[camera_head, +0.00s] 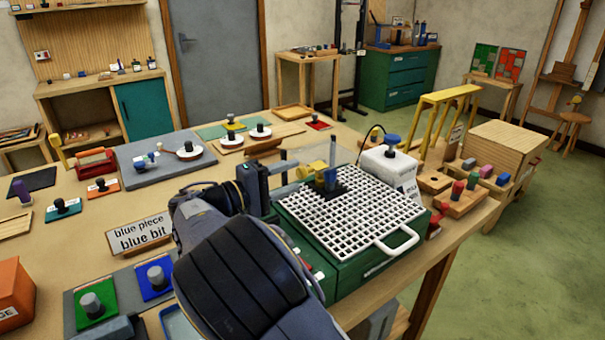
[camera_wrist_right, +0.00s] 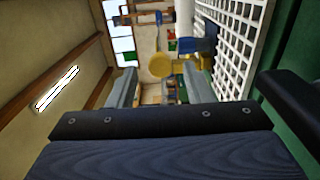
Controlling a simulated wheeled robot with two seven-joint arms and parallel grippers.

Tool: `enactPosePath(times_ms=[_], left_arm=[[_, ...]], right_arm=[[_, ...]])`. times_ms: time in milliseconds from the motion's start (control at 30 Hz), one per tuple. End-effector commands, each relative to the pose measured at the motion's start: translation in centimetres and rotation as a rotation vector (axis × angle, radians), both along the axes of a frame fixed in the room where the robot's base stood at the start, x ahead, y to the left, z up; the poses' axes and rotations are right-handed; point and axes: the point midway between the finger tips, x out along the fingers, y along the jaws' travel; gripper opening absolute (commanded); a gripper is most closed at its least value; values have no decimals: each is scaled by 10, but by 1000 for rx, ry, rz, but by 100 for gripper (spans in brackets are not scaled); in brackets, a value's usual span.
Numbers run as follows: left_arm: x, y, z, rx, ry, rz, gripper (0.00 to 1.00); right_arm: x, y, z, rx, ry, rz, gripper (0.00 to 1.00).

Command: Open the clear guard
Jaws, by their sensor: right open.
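The green grinder (camera_head: 345,278) with a white grid top (camera_head: 375,213) stands at the table's right front. A faint see-through pane (camera_head: 308,156), which looks like the clear guard, shows behind the grid's far left edge; its outline is hard to make out. A small yellow and blue fixture on a black base (camera_head: 328,191) sits on the grid. My right gripper (camera_head: 290,180) is open at the grid's left edge. In the right wrist view its fingers (camera_wrist_right: 162,86) are apart, with yellow and blue parts beyond them and no object clearly held. My left gripper does not show.
A white box with a blue knob (camera_head: 389,163) stands behind the grid. A white handle loop (camera_head: 398,246) juts from its front. Blocks in a wooden holder (camera_head: 457,197) are at right.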

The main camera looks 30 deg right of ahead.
Motion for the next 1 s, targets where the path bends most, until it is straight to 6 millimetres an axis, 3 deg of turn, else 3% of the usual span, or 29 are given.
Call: enactPosePath(times_ms=[200, 567, 933, 1000], left_arm=[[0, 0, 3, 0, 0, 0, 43], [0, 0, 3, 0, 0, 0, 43], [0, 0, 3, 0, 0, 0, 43], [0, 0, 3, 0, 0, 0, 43]], right_arm=[[2, -30, 0, 1, 1, -2, 46], [3, -37, 0, 0, 1, 1, 46], [3, -37, 0, 1, 1, 1, 0], [3, -37, 0, 1, 1, 1, 0]])
